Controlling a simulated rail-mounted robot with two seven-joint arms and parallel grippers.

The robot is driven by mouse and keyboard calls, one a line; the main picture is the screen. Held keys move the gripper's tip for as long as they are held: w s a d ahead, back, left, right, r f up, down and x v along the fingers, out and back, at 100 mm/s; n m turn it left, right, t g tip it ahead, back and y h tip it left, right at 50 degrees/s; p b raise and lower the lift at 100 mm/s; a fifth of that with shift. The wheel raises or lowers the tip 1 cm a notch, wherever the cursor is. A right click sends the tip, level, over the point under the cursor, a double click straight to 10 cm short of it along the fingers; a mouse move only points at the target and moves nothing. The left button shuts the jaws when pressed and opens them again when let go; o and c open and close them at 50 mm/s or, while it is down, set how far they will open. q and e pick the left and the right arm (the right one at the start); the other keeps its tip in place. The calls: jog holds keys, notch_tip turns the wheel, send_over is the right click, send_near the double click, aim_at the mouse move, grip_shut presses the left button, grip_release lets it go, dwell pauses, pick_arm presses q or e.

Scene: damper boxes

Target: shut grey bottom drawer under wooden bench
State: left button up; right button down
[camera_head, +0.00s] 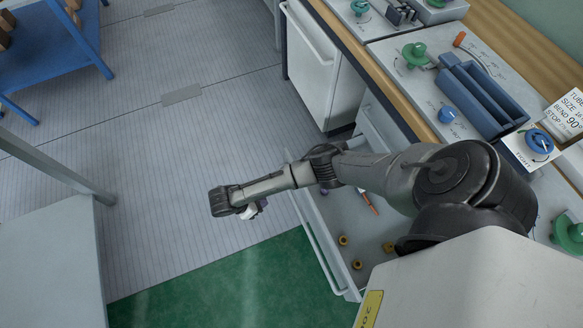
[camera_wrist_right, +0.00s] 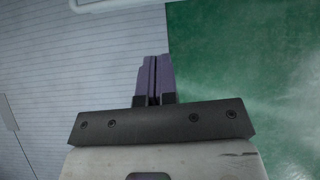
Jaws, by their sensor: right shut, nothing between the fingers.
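The grey bottom drawer (camera_head: 340,218) stands pulled out from under the wooden bench (camera_head: 395,88), with a long bar handle along its front. Several small brass-coloured pieces and a screwdriver-like tool lie in it. My right arm crosses over the drawer. My right gripper (camera_head: 252,211) is beyond the drawer's front, over the floor and apart from the handle in the head view. In the right wrist view, its purple fingers (camera_wrist_right: 154,80) are shut together and empty. A pale edge (camera_wrist_right: 115,4), perhaps the drawer's handle, shows at the top there. My left gripper is not in view.
A white cabinet door or drawer front (camera_head: 322,68) stands farther along the bench. Green valves and a blue tray (camera_head: 482,98) sit on the bench top. A blue table (camera_head: 50,40) is at the upper left. The grey floor and green mat (camera_head: 225,285) before the drawer look clear.

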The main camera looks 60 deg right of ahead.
jog(key=w+d+g+h+b, duration=0.1)
jog(key=w+d, duration=0.1)
jog(key=d, duration=0.3)
jog(key=shift+m, duration=0.3)
jog(key=b+x, duration=0.1)
jog(key=x, duration=0.3)
jog(key=d+r+b+x, duration=0.1)
jog(key=b+x, duration=0.1)
jog(key=x, duration=0.1)
jog(key=d+b+x, duration=0.1)
jog(key=b+x, duration=0.1)
jog(key=x, duration=0.2)
jog(key=shift+s+d, duration=0.2)
jog(key=shift+s, duration=0.05)
jog(key=shift+s+d+r+b, duration=0.1)
jog(key=shift+s+d+b, duration=0.2)
jog(key=shift+s+d, duration=0.3)
